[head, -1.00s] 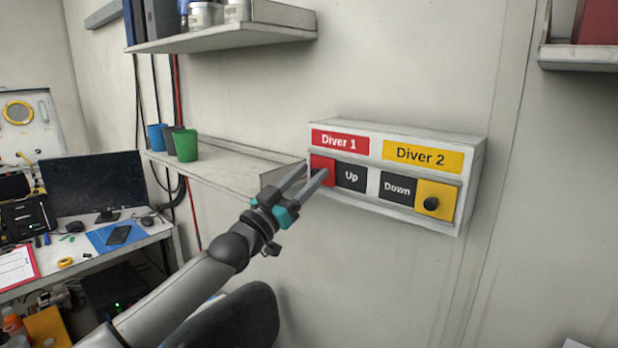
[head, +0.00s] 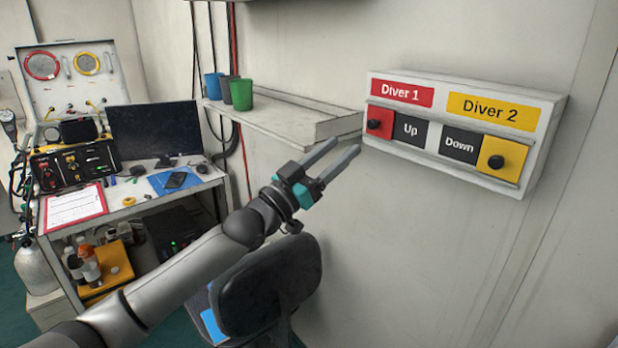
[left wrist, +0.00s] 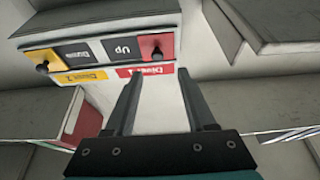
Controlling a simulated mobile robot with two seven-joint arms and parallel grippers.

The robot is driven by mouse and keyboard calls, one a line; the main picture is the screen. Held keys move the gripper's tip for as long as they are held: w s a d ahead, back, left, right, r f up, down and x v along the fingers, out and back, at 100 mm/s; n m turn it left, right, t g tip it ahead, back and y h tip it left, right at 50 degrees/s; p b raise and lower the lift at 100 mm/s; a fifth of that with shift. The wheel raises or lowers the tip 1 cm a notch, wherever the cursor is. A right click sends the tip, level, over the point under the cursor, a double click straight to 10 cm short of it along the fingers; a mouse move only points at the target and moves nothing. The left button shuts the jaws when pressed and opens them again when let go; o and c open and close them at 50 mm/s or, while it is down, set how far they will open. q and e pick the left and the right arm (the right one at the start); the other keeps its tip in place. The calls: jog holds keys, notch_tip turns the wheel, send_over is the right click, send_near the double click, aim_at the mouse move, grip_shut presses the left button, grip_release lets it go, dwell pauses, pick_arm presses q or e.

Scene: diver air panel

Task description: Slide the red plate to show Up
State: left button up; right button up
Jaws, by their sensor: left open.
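The white wall box (head: 552,130) carries a red Diver 1 label and a yellow Diver 2 label. Under Diver 1, the red plate (head: 379,113) with its black knob sits at the left end, and the word Up (head: 411,129) shows to its right. Under Diver 2, the word Down (head: 459,148) shows, with the yellow plate (head: 508,155) to its right. My left gripper (head: 338,153) is open and empty, below and left of the red plate, apart from it. The left wrist view shows the red plate (left wrist: 163,53) upside down beyond the open fingers (left wrist: 160,78). My right gripper is out of view.
A wall shelf (head: 265,118) with several cups stands left of the box. A black chair (head: 270,285) is below my left arm. A desk (head: 135,205) with a monitor and clipboard is at the left. Bare wall lies below the box.

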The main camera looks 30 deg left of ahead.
pick_arm(q)
jog(key=v, duration=0.7)
jog(key=shift+b, duration=0.45)
jog(key=w+a+f+n+g+y+b, duration=0.1)
jog(key=a+f+n+g+y+b, duration=0.15)
jog(key=f, duration=1.05)
jog(key=a+f+n+g+y+b, duration=0.1)
jog(key=a+f+y, duration=0.3)
jog(key=f, duration=0.8)
jog(key=s+f+g+y+b, duration=0.1)
jog(key=s+f+g, duration=0.25)
jog(key=f, duration=0.85)
jog(key=s+f+g+y+b, duration=0.15)
jog(key=s+f, duration=0.35)
jog(key=f, duration=0.7)
jog(key=s+d+f+g+b, duration=0.1)
jog(key=s+d+f+g, duration=0.2)
jog(key=s+f, duration=0.55)
jog(key=s+d+f+g+b, duration=0.1)
jog(key=s+d+f+g, duration=0.2)
jog(key=s+f, duration=0.55)
jog(key=s+d+f+m+g+b, duration=0.1)
jog(key=s+d+f, duration=0.3)
jog(key=s, duration=0.6)
jog(key=s+d+f+m+g+h, duration=0.1)
jog(key=s+d+f+g, duration=0.3)
jog(key=s+f, duration=0.3)
jog(key=s, duration=0.3)
jog(key=shift+d+f+b, duration=0.35)
jog(key=shift+d+f, duration=0.05)
